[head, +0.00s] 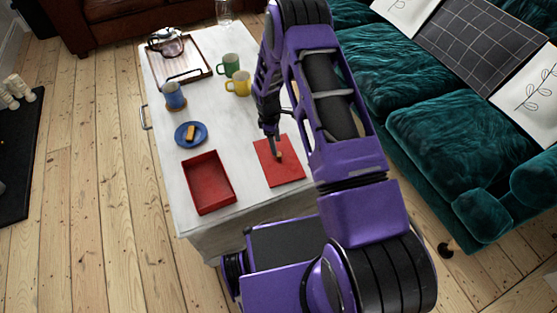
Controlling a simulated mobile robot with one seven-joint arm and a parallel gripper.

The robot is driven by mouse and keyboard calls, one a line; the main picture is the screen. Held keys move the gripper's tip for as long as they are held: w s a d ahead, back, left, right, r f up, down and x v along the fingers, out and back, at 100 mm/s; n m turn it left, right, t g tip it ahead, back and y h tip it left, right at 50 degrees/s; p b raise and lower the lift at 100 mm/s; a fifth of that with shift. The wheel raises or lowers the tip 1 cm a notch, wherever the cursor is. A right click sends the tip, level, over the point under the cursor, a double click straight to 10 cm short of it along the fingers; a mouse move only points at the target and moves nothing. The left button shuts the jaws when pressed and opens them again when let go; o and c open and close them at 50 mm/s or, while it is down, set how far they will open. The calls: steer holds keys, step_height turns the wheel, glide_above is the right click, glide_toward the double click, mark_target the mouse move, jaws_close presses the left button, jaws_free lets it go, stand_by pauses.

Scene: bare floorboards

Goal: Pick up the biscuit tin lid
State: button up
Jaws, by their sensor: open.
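The biscuit tin lid (286,172) is a flat red square on the white table, near its right edge. A small tan piece, perhaps its handle, shows near its middle. The open red tin (208,182) stands to its left, apart from it, and looks empty. My gripper (275,150) points down over the middle of the lid, around or just above the tan piece. It is open. The arm hides part of the fingers, and I cannot tell whether they touch the lid.
On the white table (222,121) are a blue plate (203,134) with a biscuit, a blue mug (174,97), a yellow mug (239,84), a green mug (229,64) and a wooden tray (194,59) with glasses on it. A green sofa (440,115) stands to the right.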

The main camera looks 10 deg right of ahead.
mark_target(279, 154)
steer(key=f, duration=0.5)
steer(key=shift+d+f+b, duration=0.3)
steer(key=shift+d+b, duration=0.1)
jaws_close()
